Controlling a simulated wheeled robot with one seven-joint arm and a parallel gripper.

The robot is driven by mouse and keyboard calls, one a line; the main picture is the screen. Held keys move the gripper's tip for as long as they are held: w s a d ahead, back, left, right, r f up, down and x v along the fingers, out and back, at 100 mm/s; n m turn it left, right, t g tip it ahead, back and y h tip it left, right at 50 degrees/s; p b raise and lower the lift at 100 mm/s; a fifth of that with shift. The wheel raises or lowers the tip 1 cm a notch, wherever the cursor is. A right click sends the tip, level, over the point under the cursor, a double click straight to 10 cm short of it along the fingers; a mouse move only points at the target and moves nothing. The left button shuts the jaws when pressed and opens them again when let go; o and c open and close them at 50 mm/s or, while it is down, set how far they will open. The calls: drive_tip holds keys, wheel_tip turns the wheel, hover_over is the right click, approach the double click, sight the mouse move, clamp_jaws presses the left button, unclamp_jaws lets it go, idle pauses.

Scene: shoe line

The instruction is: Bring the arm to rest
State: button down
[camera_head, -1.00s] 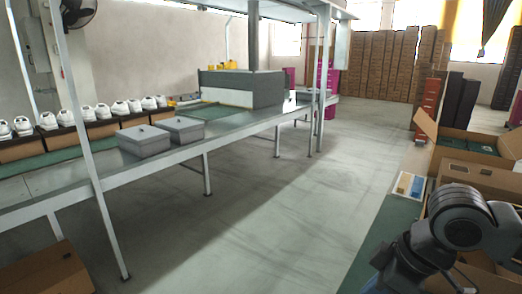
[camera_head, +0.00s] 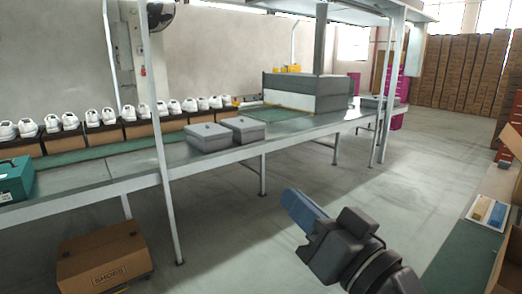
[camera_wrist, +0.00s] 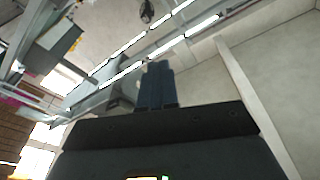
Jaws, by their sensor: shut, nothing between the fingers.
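My gripper (camera_head: 303,212) is at the lower middle right in the head view, held out over the open floor. Its blue-grey fingers point up and left in the picture. In the wrist view the fingers (camera_wrist: 156,86) stick up past the dark gripper body, together and with nothing held. Behind them the wrist view shows wall, ceiling lights and part of the line at a tilt. The gripper touches nothing that I can see.
The long line table (camera_head: 104,184) runs along the left with two grey boxes (camera_head: 208,137), white shoes and a teal box (camera_head: 15,180). A carton (camera_head: 104,262) stands on the floor below. A bench (camera_head: 462,258) is at the right. Floor between is clear.

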drive_tip(key=s+d+f+m+h, duration=0.4)
drive_tip(key=s+f+h, duration=0.1)
drive_tip(key=s+f, duration=0.35)
drive_tip(key=s+d+f+m+h, duration=0.3)
drive_tip(key=s+f+h, duration=0.2)
drive_tip(key=s+f, duration=0.4)
drive_tip(key=s+d+f+n+g, duration=0.1)
drive_tip(key=s+d, duration=0.3)
drive_tip(key=s, duration=0.6)
drive_tip(key=s+d+f+n+g, duration=0.1)
drive_tip(key=s+d+n, duration=0.3)
drive_tip(key=s, duration=0.5)
drive_tip(key=shift+s+d+n, duration=0.3)
drive_tip(key=shift+s+d, duration=0.1)
drive_tip(key=shift+d, duration=0.15)
drive_tip(key=shift+d, duration=0.1)
